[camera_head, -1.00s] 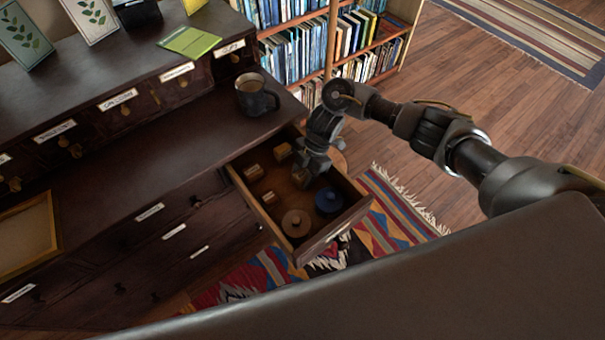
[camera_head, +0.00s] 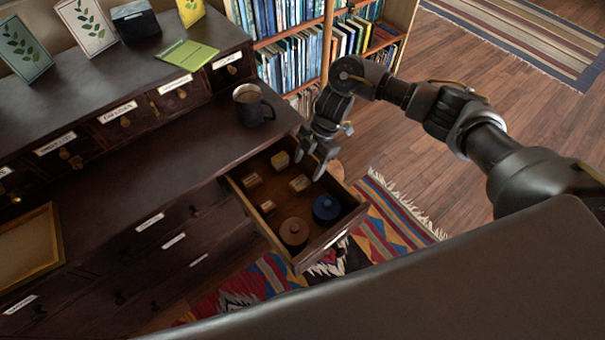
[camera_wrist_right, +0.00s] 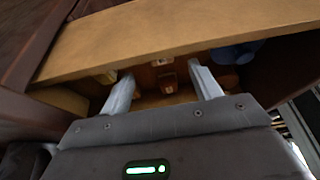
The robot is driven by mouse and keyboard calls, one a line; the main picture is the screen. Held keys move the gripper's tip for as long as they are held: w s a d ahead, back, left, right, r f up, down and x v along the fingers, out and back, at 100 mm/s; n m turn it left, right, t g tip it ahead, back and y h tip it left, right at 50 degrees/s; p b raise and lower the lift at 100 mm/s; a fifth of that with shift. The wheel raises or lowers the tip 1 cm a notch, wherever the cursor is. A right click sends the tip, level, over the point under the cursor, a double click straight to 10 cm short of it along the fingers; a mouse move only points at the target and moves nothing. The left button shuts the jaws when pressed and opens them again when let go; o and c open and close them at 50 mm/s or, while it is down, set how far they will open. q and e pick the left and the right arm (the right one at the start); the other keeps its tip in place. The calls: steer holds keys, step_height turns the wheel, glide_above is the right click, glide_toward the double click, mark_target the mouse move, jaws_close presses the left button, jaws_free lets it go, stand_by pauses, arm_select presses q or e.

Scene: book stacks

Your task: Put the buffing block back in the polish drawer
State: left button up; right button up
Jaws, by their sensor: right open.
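The open drawer (camera_head: 335,236) juts out of the dark cabinet. It holds several small tan blocks; one of them (camera_head: 300,183) lies near the middle, below my right gripper (camera_head: 310,164), and I cannot tell for sure which is the buffing block. My right gripper is open above the drawer's far side, with nothing held between its fingers. In the wrist view its two fingers (camera_wrist_right: 162,75) are apart, with a small brown block (camera_wrist_right: 166,84) on the drawer floor beyond them. My left gripper is not in view.
A dark mug (camera_head: 254,107) is on the cabinet top near the drawer. A bookcase (camera_head: 330,45) stands behind; a patterned rug (camera_head: 390,220) lies below.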

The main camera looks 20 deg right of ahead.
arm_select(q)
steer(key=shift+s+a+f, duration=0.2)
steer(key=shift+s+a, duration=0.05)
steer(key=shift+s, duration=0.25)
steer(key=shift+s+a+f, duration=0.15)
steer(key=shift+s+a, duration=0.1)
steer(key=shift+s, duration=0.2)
arm_select(e)
steer(key=shift+v, duration=2)
